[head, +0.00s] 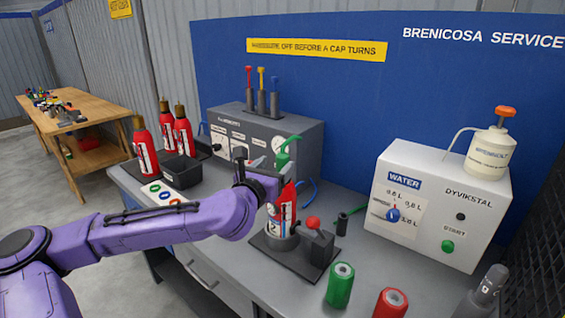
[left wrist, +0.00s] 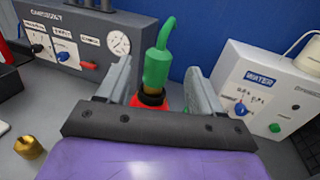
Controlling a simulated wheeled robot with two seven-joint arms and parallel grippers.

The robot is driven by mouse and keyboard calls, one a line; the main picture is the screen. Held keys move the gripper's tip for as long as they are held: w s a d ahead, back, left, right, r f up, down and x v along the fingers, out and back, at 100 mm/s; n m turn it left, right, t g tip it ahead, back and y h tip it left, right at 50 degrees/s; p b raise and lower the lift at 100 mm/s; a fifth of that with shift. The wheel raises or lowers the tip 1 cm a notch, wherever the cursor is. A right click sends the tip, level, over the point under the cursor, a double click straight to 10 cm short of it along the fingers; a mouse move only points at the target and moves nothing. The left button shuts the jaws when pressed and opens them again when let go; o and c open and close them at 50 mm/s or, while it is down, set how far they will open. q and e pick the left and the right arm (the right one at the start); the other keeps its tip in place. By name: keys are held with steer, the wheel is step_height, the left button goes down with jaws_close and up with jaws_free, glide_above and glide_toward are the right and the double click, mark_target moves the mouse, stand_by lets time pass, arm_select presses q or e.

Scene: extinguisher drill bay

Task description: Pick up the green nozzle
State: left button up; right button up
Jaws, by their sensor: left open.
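The green nozzle (head: 284,152) sits upright on top of a red extinguisher (head: 281,217) with a white label. The extinguisher stands in a dark holder on the grey bench. In the left wrist view the nozzle (left wrist: 157,66) rises from a dark collar, its tip bent over at the top. My left gripper (head: 266,172) is open at the extinguisher's top. Its fingers (left wrist: 160,84) stand on either side of the nozzle, with a gap on both sides. The gripper hides part of the extinguisher's neck. My right gripper is in neither view.
A red-knobbed lever block (head: 318,245) stands beside the extinguisher. Behind is a grey gauge console (head: 240,128); to the right, a white water machine (head: 436,205). Green (head: 340,285) and red (head: 390,303) cylinders stand at the front. Several red extinguishers stand left. A brass cap (left wrist: 29,146) lies nearby.

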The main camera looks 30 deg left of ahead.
mark_target(280, 161)
arm_select(q)
steer(key=w+p, duration=0.1)
steer(key=w, duration=0.1)
steer(key=w+a+p, duration=0.1)
steer(key=w, duration=0.2)
steer(key=shift+f, duration=0.2)
steer(key=shift+w+f, duration=0.1)
steer(key=shift+w, duration=0.3)
steer(key=shift+a, duration=0.1)
steer(key=c, duration=1.1)
steer(key=shift+r, duration=0.2)
